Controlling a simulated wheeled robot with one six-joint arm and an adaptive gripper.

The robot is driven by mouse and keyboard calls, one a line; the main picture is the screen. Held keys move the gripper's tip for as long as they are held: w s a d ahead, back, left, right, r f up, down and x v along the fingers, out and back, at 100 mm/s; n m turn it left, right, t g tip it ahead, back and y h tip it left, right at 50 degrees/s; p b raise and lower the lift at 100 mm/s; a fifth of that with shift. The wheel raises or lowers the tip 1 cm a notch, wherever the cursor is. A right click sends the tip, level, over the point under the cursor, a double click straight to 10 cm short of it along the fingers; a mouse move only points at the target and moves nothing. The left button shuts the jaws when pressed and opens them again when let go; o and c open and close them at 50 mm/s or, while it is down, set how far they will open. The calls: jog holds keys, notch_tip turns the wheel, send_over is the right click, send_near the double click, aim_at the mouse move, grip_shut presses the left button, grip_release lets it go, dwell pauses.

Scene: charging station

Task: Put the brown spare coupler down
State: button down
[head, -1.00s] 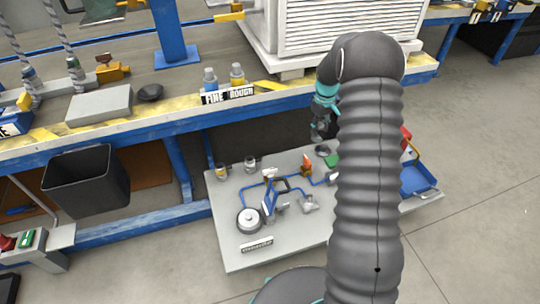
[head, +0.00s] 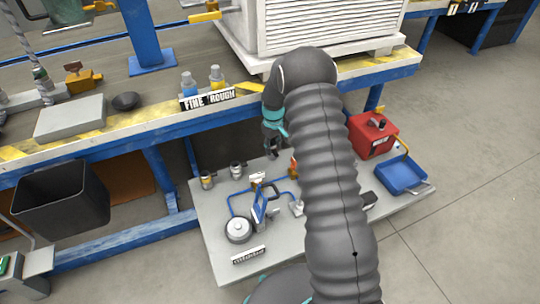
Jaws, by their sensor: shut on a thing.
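My gripper (head: 271,150) hangs fingers down above the back edge of the low grey board (head: 217,253). Its dark fingers look closed together; they are small, and the brown spare coupler between them cannot be made out clearly. Two small cylindrical fittings stand on the board to the left of my gripper: one with a brownish-yellow body (head: 207,180) and one grey (head: 236,170). An orange piece (head: 293,167) on the board is partly hidden behind my arm. I cannot tell the height of my gripper above the board.
The board also carries blue tubing (head: 232,203), a round silver canister (head: 238,230) and a label plate (head: 249,256). A red box (head: 374,136) and a blue tray (head: 403,175) are at its right. The workbench edge (head: 150,130) overhangs behind. My arm hides the board's middle right.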

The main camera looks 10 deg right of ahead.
jog(key=shift+a+f, duration=0.35)
jog(key=shift+a, duration=0.2)
jog(key=shift+w+f, duration=0.1)
jog(key=shift+f, duration=1.9)
jog(key=shift+f, duration=0.2)
jog(key=c, duration=0.7)
grip_release()
jog(key=shift+r, duration=3.95)
